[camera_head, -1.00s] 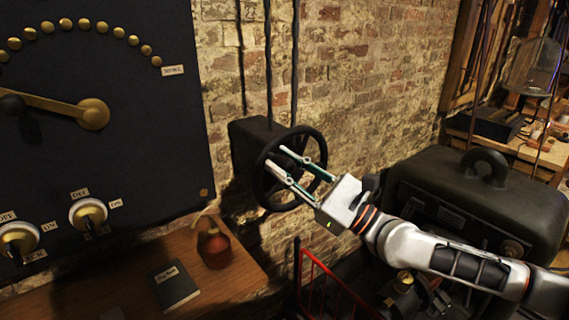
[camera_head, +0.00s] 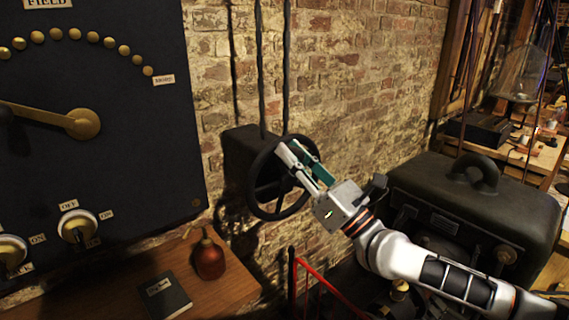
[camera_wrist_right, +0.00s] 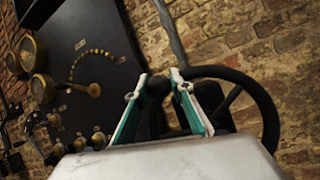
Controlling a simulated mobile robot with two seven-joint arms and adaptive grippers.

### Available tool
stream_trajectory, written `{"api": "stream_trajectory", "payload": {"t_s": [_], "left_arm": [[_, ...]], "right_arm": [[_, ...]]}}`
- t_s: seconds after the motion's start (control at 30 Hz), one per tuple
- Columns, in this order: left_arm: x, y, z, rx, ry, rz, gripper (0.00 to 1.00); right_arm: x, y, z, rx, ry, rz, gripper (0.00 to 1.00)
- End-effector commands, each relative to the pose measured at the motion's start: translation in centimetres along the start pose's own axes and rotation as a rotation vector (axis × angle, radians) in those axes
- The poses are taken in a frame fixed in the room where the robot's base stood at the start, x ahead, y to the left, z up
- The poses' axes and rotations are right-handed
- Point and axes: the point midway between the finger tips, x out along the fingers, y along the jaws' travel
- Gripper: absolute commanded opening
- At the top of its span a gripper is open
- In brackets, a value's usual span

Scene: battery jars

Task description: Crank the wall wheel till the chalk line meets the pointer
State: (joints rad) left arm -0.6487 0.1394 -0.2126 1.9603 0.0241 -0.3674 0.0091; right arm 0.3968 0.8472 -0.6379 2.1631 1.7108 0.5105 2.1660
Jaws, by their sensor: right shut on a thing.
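The black spoked wall wheel (camera_head: 252,192) is mounted on a dark box on the brick wall. It also shows in the right wrist view (camera_wrist_right: 266,103), at the right. My right gripper (camera_head: 291,147) is at the wheel's upper part, its arm coming from the lower right. In the right wrist view, my right gripper (camera_wrist_right: 165,85) has a dark knob (camera_wrist_right: 157,86) between its green-and-white fingers and is shut on it. I cannot make out a chalk line or a pointer at the wheel. My left gripper is not in view.
A dark panel (camera_head: 130,150) with brass studs and switches stands left. A wooden shelf (camera_head: 225,285) holds a red-brown bottle (camera_head: 209,258) and a dark book (camera_head: 165,296). A red rail (camera_head: 325,284) is below the wheel; a dark machine (camera_head: 520,205) stands right.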

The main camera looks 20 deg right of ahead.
Motion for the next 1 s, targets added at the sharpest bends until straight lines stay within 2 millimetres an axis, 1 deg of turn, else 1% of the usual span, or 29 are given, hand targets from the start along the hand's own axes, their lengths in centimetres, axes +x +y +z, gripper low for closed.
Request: {"api": "stream_trajectory", "payload": {"t_s": [0.03,0.27,0.6,0.8,1.0], "left_arm": [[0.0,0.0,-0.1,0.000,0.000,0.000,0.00],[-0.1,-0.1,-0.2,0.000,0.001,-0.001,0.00],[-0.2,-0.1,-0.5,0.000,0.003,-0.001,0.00],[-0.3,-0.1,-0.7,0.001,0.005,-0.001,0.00],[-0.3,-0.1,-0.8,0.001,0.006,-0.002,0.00]], "right_arm": [[0.1,-0.5,0.5,0.046,-0.017,-0.024,0.00],[0.0,-2.7,1.5,0.234,-0.069,-0.120,0.00],[-0.6,-5.7,1.9,0.482,-0.136,-0.248,0.00],[-0.9,-7.0,1.9,0.582,-0.163,-0.299,0.00],[-1.1,-7.6,1.8,0.641,-0.178,-0.329,0.00]]}}
